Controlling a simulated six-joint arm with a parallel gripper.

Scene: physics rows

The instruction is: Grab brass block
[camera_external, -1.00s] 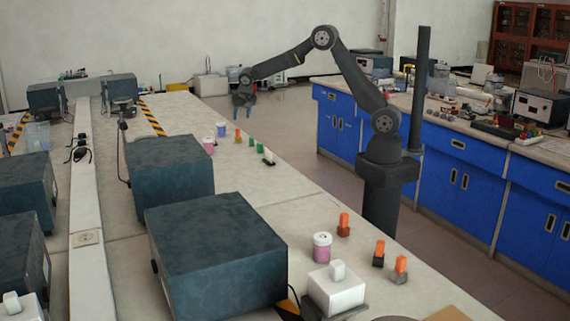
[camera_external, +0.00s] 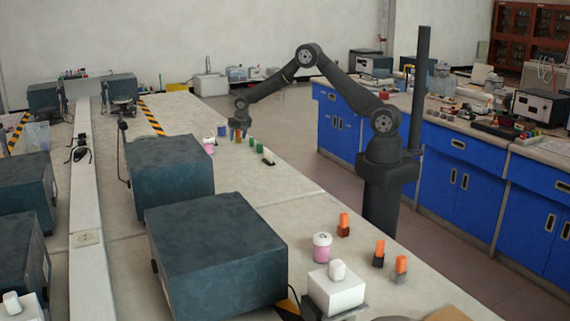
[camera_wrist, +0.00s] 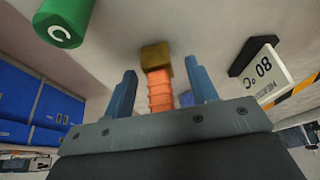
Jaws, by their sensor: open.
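The brass block (camera_wrist: 156,56) shows in the wrist view as a dull golden-brown block with a ribbed orange grip (camera_wrist: 160,92) attached. My gripper (camera_wrist: 162,72) is open, with one blue finger on each side of the orange grip. Gaps show between the grip and both fingers, so nothing is held. In the external view my gripper (camera_external: 239,133) is low over the far part of the bench. A little orange shows at its fingers there, and the brass part is too small to make out.
A green cylinder (camera_wrist: 64,22) marked C and a black-based label plate (camera_wrist: 264,72) flank the block. Pink (camera_external: 209,146) and blue-white (camera_external: 222,130) jars stand close left of my gripper. A large dark box (camera_external: 170,170) stands nearer the camera.

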